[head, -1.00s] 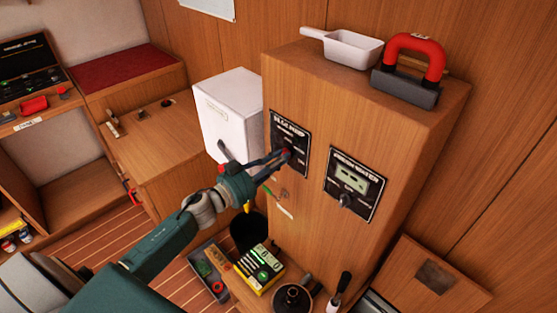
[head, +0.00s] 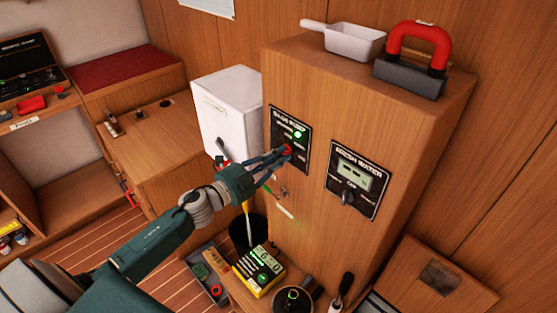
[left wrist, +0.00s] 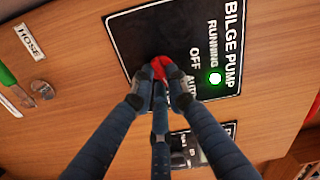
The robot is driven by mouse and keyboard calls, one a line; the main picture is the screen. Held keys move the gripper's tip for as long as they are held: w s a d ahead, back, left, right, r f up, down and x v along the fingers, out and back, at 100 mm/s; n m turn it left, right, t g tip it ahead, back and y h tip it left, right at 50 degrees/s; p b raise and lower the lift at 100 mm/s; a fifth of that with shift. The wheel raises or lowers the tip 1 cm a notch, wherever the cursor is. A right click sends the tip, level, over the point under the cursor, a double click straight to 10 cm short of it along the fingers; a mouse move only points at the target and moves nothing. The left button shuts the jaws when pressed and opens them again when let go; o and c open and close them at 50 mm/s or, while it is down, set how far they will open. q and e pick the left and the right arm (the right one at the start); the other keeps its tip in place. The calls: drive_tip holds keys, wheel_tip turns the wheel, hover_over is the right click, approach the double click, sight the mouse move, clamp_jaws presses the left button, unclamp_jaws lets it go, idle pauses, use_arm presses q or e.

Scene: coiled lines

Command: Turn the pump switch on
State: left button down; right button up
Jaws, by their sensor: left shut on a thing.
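The black bilge pump panel (head: 291,137) is on the front of the wooden cabinet, and also fills the top of the left wrist view (left wrist: 135,35). Its red switch knob (left wrist: 159,66) is between my left fingertips. My left gripper (head: 286,151) is shut on this knob. The fingers hide part of the panel's lettering; "OFF" and part of "AUTO" show beside the knob. A green running light (left wrist: 215,78) glows on the panel, and it also shows in the head view (head: 298,134). My right gripper is not in view.
A fresh water panel (head: 357,180) is to the right on the same cabinet (head: 325,110). A white box (head: 226,105) stands to its left. A white scoop (head: 355,44) and a red-handled block (head: 410,75) lie on top. A yellow box (head: 260,268) is below.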

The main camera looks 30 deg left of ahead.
use_arm(q)
drive_tip(key=shift+f+m+b, duration=0.15)
drive_tip(key=shift+m+b, duration=0.45)
drive_tip(key=shift+m, duration=1)
drive_tip(key=c, duration=1.7)
unclamp_jaws()
drive_tip(key=v, duration=1.2)
